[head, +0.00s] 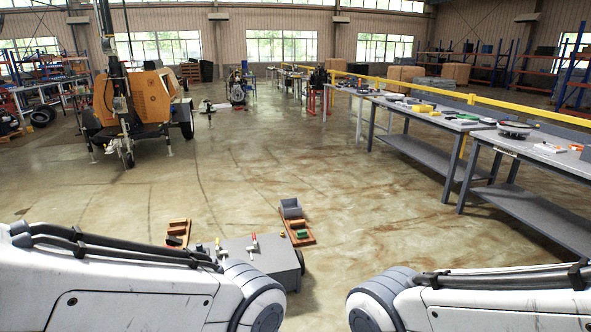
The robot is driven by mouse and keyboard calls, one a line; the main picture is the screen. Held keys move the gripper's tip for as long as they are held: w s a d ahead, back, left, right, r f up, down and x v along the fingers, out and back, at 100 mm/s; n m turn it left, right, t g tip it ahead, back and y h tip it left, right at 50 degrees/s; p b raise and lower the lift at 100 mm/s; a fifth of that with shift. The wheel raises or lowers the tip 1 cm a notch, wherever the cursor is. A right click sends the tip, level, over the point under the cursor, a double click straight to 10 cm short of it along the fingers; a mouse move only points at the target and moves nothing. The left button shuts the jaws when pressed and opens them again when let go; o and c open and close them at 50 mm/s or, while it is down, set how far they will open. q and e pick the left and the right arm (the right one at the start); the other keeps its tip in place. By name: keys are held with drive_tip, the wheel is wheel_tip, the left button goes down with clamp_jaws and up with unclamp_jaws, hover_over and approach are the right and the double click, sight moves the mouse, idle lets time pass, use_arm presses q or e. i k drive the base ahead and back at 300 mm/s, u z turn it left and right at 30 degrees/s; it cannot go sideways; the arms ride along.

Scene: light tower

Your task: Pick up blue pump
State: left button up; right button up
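I cannot make out a blue pump anywhere in the head view. Small parts and tools lie on the long grey workbench (418,113) and on the nearer grey workbench (535,160) at the right, but they are too small to identify. Both of my arms reach in along the bottom of the picture, the left from the left and the right from the right. Neither of my grippers shows, so what they hold is hidden.
An orange light tower trailer (145,95) stands at the left. A yellow rail (520,114) runs behind the benches. The middle floor is open.

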sight(198, 247)
drive_tip(key=i, duration=2.05)
drive_tip(key=u, duration=1.1)
drive_tip(key=i, duration=1.4)
drive_tip(key=u, duration=1.15)
drive_tip(key=i, duration=0.2)
